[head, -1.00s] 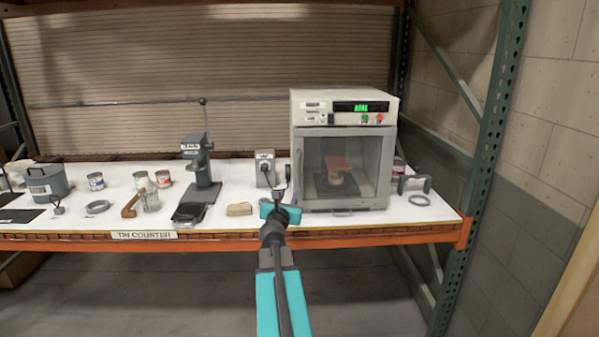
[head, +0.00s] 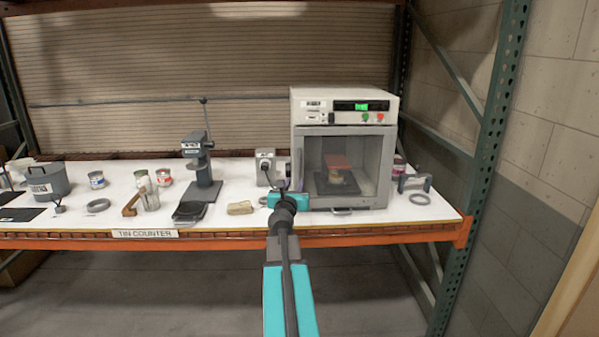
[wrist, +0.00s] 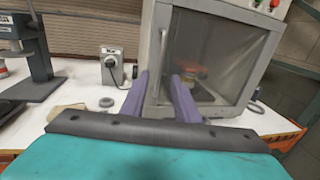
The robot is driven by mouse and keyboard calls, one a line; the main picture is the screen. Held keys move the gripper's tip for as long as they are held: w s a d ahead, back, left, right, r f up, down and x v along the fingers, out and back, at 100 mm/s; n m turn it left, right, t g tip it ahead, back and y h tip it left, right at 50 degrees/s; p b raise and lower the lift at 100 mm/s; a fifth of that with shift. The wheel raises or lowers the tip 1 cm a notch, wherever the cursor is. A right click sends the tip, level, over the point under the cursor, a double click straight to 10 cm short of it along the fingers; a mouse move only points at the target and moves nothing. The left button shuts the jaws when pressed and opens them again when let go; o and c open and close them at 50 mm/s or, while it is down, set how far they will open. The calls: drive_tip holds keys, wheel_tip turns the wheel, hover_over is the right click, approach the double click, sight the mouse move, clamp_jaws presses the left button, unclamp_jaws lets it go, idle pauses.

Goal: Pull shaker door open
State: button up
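The shaker (head: 343,108) is a pale box cabinet with a green display, standing at the right of the counter. Its grey-framed, windowed door (head: 371,160) is closed, and a tin under a red plate shows inside. In the wrist view the door (wrist: 225,50) fills the upper right, with a vertical bar handle (wrist: 162,45) along its left side. My gripper (head: 283,186) is at the door's lower left. In the wrist view its two purple fingers (wrist: 161,78) are apart, with the door's left edge beyond the gap. I cannot tell whether they straddle the handle.
A grey box with a dial (head: 265,167) stands left of the shaker, and a press (head: 198,165) farther left. A tan block (head: 240,208) lies near the counter's front. A grey bracket (head: 414,183) and ring (head: 420,199) are right of the shaker. The orange beam (head: 370,234) edges the counter.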

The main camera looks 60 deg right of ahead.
sight(300, 171)
drive_tip(key=shift+p+x, duration=0.75)
drive_tip(key=shift+x, duration=5.4)
clamp_jaws()
